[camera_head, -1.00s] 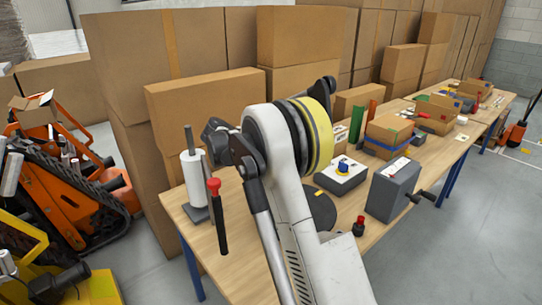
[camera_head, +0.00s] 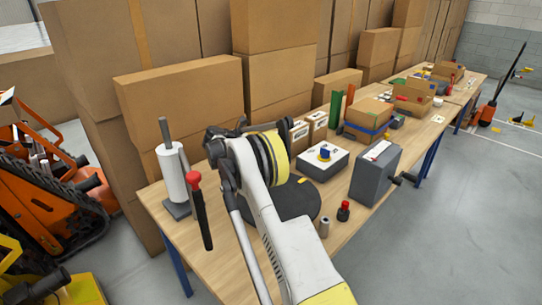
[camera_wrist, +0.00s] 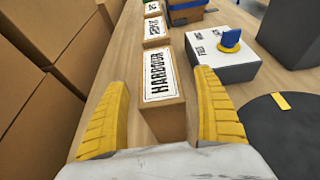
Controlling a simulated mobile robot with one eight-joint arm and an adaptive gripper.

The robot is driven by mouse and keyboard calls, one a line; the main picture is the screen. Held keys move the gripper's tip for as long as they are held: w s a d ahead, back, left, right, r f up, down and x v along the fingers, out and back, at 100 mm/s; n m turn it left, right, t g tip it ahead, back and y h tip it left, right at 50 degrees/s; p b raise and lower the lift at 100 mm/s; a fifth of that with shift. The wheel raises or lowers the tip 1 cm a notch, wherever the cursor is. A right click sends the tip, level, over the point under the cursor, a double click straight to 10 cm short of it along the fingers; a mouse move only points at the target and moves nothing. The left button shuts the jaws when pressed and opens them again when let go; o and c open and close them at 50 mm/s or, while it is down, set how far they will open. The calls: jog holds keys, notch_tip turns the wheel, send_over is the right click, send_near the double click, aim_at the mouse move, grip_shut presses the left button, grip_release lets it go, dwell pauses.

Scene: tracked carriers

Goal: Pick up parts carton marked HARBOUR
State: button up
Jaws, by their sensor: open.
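The parts carton marked HARBOUR (camera_wrist: 163,112) is a small brown box with a white label on top, standing on the wooden table. In the wrist view my gripper (camera_wrist: 162,80) is open, with one yellow finger on each side of the carton. A gap shows on both sides; nothing is held. How far the fingertips are above the table is hard to tell.
Other labelled cartons (camera_wrist: 155,29) stand in line beyond it. A grey-white box with a blue knob (camera_head: 324,153) is to the right, a dark round disc (camera_head: 300,203) in front. A paper roll on a stand (camera_head: 174,175) is left. Large stacked boxes (camera_head: 182,100) line the table's back.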

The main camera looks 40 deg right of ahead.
jog(key=b+x, duration=0.1)
jog(key=x, duration=0.3)
jog(key=shift+d+f+b, duration=0.1)
jog(key=shift+d+b, duration=0.05)
jog(key=shift+b, duration=0.2)
jog(key=c, duration=1.5)
